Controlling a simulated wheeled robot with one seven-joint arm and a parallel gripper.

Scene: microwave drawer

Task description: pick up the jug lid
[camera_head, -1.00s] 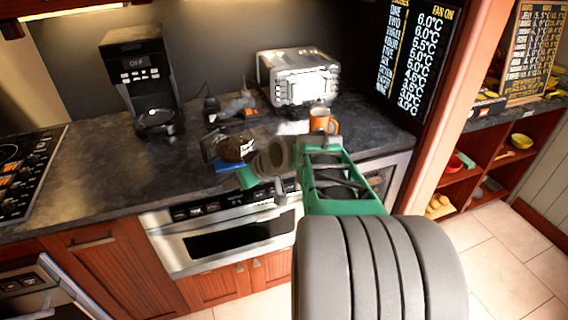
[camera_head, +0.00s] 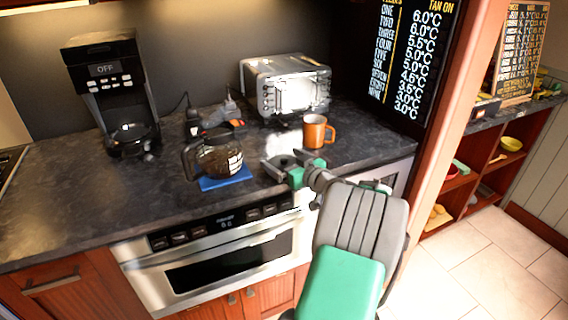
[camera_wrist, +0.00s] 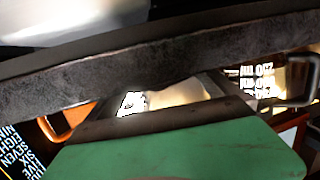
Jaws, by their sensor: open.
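The glass coffee jug (camera_head: 220,157) with a dark handle stands on a blue mat (camera_head: 226,179) near the counter's front edge. A small dark round thing (camera_head: 286,161), which looks like the jug lid, lies on the counter to the jug's right. My gripper (camera_head: 284,164) is open, low over the counter at this dark thing, with its fingers to either side of it in the picture. I cannot tell whether they touch it. In the wrist view the green gripper body (camera_wrist: 180,145) shows at the bottom; the lid cannot be made out there.
An orange mug (camera_head: 314,131) stands close behind my gripper. A silver toaster (camera_head: 287,85) and a coffee machine (camera_head: 112,90) stand at the back. The microwave drawer (camera_head: 215,262) is shut below the counter. The counter left of the jug is clear.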

